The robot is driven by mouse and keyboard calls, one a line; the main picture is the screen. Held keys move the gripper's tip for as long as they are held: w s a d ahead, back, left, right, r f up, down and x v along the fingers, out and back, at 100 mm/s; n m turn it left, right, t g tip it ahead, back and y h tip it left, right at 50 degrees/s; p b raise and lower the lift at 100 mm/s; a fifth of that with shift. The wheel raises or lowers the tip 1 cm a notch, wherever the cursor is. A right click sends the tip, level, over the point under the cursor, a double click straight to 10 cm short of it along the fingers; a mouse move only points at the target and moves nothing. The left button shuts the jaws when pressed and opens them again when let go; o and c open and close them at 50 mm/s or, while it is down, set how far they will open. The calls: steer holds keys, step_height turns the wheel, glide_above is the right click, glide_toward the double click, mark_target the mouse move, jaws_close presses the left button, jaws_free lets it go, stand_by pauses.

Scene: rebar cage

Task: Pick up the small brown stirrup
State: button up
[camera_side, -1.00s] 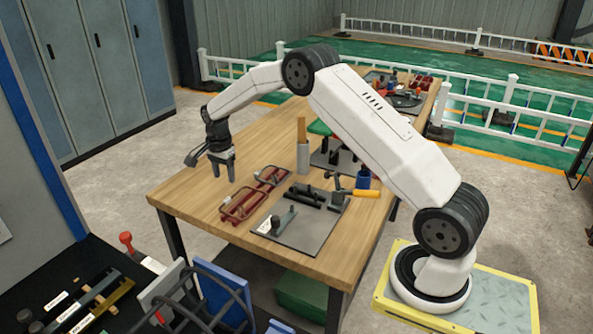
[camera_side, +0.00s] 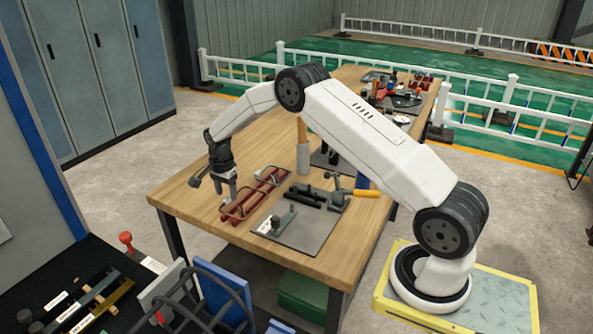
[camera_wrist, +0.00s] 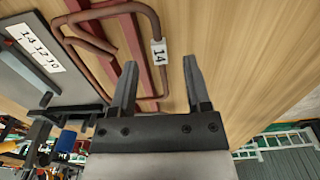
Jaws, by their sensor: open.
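Brown bent-rod stirrups lie on red rails on the wooden table; in the side view one loop (camera_side: 240,207) is nearer the camera and another (camera_side: 272,175) lies behind it. My gripper (camera_side: 227,192) is open and empty, pointing down beside the left end of the rails. Its fingers also show in the wrist view (camera_wrist: 160,65), with a red rail below them.
A grey plate (camera_side: 300,235) with black blocks and a small stand lies right of the rails. A yellow-handled tool (camera_side: 366,193) sits at the table's right edge. The table's left area is bare.

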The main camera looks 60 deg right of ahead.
steer(key=shift+f, duration=0.8)
jaws_close()
stand_by(1.1)
